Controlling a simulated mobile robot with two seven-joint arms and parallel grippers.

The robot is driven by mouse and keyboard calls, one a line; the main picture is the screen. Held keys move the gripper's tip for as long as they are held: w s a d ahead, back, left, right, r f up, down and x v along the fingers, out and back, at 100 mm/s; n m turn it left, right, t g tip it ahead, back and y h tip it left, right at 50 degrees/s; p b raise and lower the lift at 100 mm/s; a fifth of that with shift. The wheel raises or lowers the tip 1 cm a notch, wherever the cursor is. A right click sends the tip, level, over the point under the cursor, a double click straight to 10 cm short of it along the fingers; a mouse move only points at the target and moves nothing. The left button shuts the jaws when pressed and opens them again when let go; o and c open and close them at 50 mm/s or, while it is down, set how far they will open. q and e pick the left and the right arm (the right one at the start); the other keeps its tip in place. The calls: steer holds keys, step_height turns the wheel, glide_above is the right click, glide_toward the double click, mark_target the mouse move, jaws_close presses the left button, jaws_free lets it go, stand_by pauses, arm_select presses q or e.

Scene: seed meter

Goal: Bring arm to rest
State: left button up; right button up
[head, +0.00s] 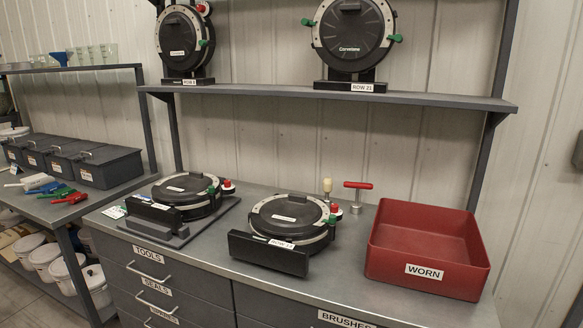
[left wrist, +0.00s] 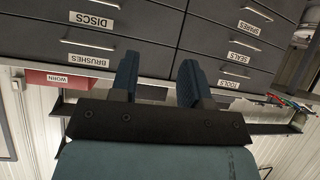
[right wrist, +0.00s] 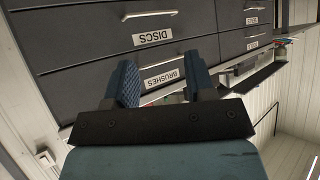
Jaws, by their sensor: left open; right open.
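My left gripper (left wrist: 157,82) shows in the left wrist view with its two blue fingers apart and nothing between them. It is in front of the drawer fronts of the workbench, clear of them. My right gripper (right wrist: 162,82) shows in the right wrist view, also with its fingers apart and empty, in front of the drawers. Neither gripper nor arm shows in the head view. Two seed meters lie on the bench: one (head: 187,190) on a dark mat at the left, and one (head: 291,217) in the middle with a black block and a row label.
A red bin (head: 428,231) labelled WORN stands at the bench's right. A small red-handled tool (head: 357,197) stands behind the middle meter. Two more meters (head: 181,45) (head: 353,38) stand on the shelf (head: 300,93) above. Grey bins (head: 108,166) and coloured tools sit on the left table.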

step_height(320, 180, up, 13)
steer(key=d+p, duration=0.1)
steer(key=p, duration=1.3)
steer(key=shift+s+p, duration=0.4)
steer(key=shift+r, duration=0.1)
